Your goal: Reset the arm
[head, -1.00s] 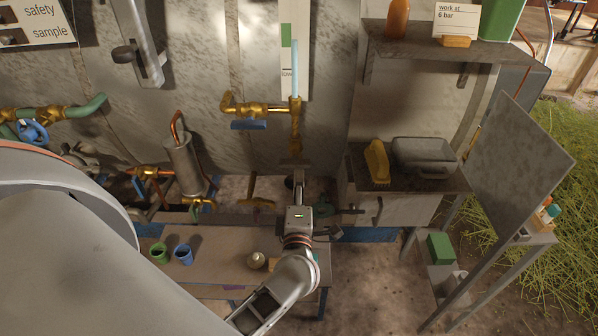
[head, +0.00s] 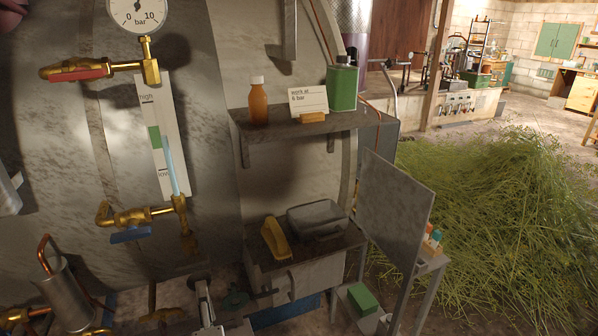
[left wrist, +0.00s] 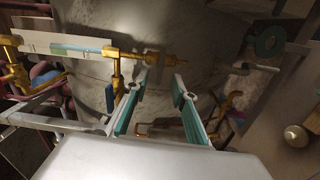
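My left gripper (head: 200,280) shows at the bottom edge of the head view, with only its front part in frame. It is just below the brass fitting (head: 188,242) under the sight glass (head: 170,165), with a gap seen between them. In the left wrist view my left gripper (left wrist: 164,82) has its two teal-lined fingers spread apart, with nothing between them. The brass fitting (left wrist: 172,61) lies beyond the fingertips there. The rest of the left arm is out of the head view. My right gripper is in neither view.
A blue-handled valve (head: 130,235) and a red-handled valve (head: 75,72) are on the tank. To the right are a shelf (head: 300,127), a cabinet with a yellow brush (head: 273,238) and grey box (head: 315,217), and an upright panel (head: 395,215). Cut herbs (head: 500,200) lie beyond.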

